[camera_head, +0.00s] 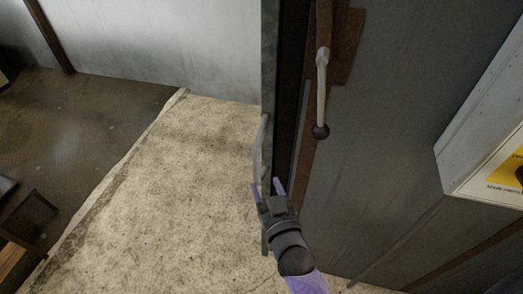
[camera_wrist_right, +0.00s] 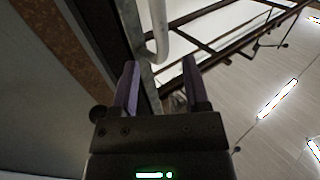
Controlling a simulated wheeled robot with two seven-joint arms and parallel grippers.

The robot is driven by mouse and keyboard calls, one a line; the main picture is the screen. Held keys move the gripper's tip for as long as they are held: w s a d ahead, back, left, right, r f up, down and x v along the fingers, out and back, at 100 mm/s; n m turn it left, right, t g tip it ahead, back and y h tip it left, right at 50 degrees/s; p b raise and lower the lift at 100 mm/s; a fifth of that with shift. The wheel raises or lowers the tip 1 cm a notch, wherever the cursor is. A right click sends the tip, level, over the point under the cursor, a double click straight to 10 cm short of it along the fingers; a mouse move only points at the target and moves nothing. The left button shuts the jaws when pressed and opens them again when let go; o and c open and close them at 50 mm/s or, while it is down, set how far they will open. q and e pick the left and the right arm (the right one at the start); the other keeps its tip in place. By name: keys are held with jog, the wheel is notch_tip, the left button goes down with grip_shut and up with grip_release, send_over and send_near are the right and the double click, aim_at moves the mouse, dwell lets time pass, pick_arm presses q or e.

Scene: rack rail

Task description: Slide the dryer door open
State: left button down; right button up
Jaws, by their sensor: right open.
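The dryer door appears to be the large dark grey panel (camera_head: 390,110) on the right, with a rusty brown edge strip. A lever with a black knob (camera_head: 320,131) hangs on it near that strip. A pale curved bar handle (camera_head: 262,150) sits on the narrow upright edge left of the dark gap. My right gripper (camera_head: 267,186) is open, its purple fingers close to the handle's lower part. In the right wrist view, the pale handle (camera_wrist_right: 158,30) lies beyond and between the two open fingertips (camera_wrist_right: 161,68); I cannot tell if they touch. My left gripper is out of view.
A white box with a yellow label (camera_head: 475,160) juts out at the right. Speckled concrete floor (camera_head: 170,200) lies open at the left, up to a pale wall (camera_head: 160,45). A dark wooden item (camera_head: 25,220) stands at the lower left.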

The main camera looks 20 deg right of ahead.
aim_at(258, 167)
jog(key=w, duration=0.3)
jog(key=w+b, duration=0.1)
jog(key=w, duration=0.3)
jog(key=shift+f, duration=0.2)
jog(key=shift+w, duration=0.35)
jog(key=shift+r, duration=0.1)
jog(key=shift+c, duration=0.9)
jog(key=c, duration=0.5)
grip_shut()
